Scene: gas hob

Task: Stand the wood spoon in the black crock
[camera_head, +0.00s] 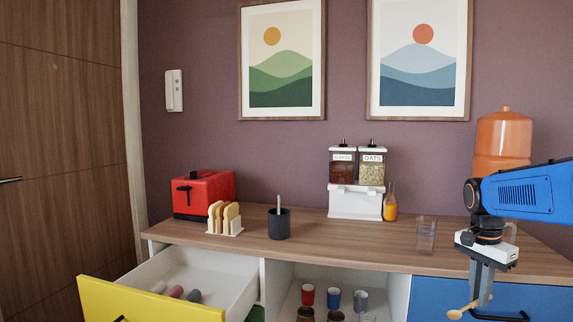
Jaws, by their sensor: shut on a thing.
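The wood spoon (456,313) is at the lower right, in front of the blue front below the counter edge. My gripper (481,298) points down and is shut on the spoon's handle. The spoon lies roughly level, slightly tilted, with its bowl to the left of the fingers and lower. The fingers hide part of the handle. The black crock (279,226) stands upright on the counter, left of centre and well away from my gripper. A pale stick-like utensil (279,203) rises from the crock. The crock's inside is hidden.
A toast rack (225,219) and red toaster (204,194) stand left of the crock. A dispenser (355,203), orange bottle (390,205) and clear glass (426,235) stand to its right. The yellow drawer (150,304) is pulled open. Counter in front of the dispenser is clear.

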